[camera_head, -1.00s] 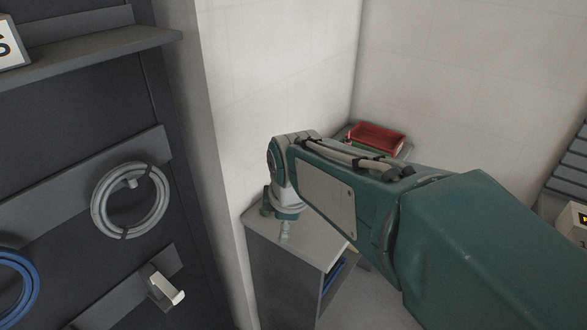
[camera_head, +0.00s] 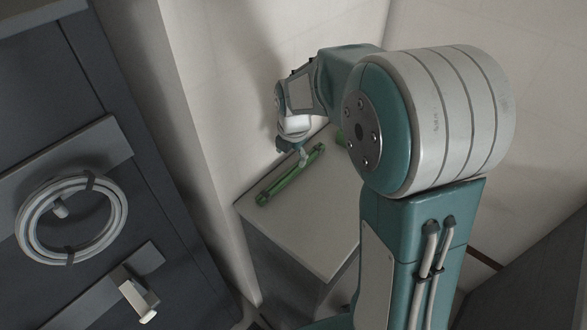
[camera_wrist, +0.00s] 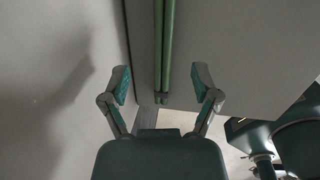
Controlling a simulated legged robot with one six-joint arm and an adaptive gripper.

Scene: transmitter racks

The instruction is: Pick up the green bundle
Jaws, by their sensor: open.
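The green bundle (camera_head: 290,176) is a long, thin bunch of green lengths lying on the pale top of a cabinet (camera_head: 310,220). In the wrist view the bundle (camera_wrist: 165,50) runs from the top edge down to between the two fingers, with a narrow gap along its middle. My gripper (camera_wrist: 162,77) is open, with one finger on each side of the bundle's near end and clear space between. In the head view my gripper (camera_head: 302,153) is over the far part of the bundle, pointing down. Whether it touches the bundle cannot be told.
A pale wall (camera_head: 225,90) stands close behind and left of the cabinet top. A dark rack with a coiled grey cable (camera_head: 72,216) on a hook is at left. The cabinet top's front part is clear.

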